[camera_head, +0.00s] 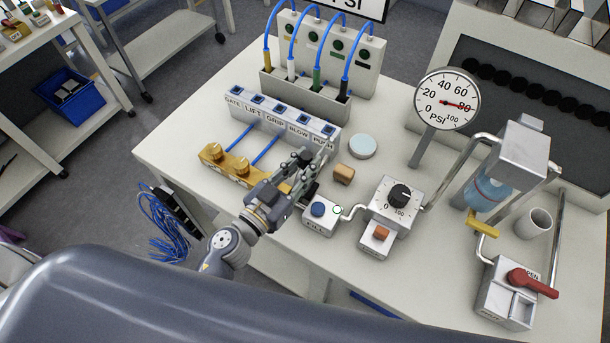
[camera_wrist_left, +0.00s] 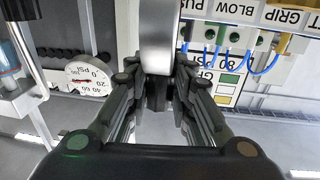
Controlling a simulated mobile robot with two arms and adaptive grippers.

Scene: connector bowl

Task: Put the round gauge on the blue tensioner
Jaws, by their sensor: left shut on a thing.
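A round white PSI gauge (camera_head: 447,99) stands on a grey post at the back right of the bench. It also shows upside down in the left wrist view (camera_wrist_left: 88,77). Nothing is clearly a blue tensioner; a pale blue round disc (camera_head: 362,147) lies on the bench, and a blue cylinder (camera_head: 487,190) sits in the metal frame at right. My left gripper (camera_head: 312,168) is above the bench, just left of the brown block. It is shut on a grey, narrow, upright thing (camera_wrist_left: 158,35), seen edge-on; what it is cannot be told. My right gripper is not in view.
A labelled connector strip (camera_head: 280,122) and a yellow fixture (camera_head: 225,163) stand left of the gripper. A brown block (camera_head: 344,174), a FILL box with blue button (camera_head: 318,209) and a knob box (camera_head: 397,200) are close on the right. A red-handled valve (camera_head: 530,282) is front right.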

